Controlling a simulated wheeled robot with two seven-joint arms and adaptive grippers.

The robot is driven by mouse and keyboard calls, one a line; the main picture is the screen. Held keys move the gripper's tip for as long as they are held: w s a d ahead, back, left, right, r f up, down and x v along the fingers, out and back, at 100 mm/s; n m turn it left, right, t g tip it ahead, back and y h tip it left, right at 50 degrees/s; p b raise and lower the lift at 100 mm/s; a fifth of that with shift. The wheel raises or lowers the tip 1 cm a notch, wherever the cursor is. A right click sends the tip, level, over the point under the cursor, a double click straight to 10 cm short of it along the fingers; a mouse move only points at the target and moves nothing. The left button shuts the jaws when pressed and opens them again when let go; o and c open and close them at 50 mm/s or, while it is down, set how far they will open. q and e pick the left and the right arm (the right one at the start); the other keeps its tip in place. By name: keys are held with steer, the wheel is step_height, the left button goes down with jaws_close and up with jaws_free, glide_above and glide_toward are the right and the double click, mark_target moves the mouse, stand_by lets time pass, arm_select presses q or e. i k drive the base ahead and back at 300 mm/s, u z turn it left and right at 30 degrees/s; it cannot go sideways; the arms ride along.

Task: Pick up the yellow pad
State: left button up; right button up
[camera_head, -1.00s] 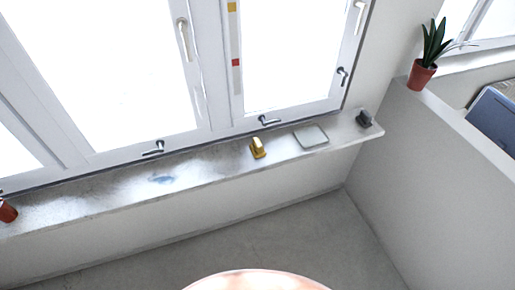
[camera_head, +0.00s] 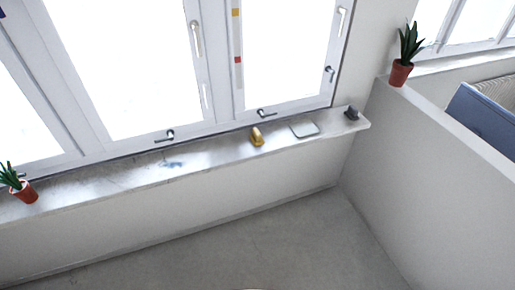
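A small yellow object (camera_head: 257,136), which may be the yellow pad, sits on the window sill (camera_head: 120,177), right of the middle of the sill. It is too small to make out in detail. A small yellow square (camera_head: 236,12) also shows high on the window, above a red one. Neither of my grippers is in view.
On the sill, a flat pale square item (camera_head: 304,129) and a small dark object (camera_head: 352,113) stand to the right, and a potted plant (camera_head: 23,189) to the far left. Another potted plant (camera_head: 401,72) stands on the low wall (camera_head: 440,160). The floor (camera_head: 250,240) is clear.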

mark_target(256, 137)
steer(key=z, duration=0.45)
steer(key=i, duration=0.45)
steer(key=z, duration=0.35)
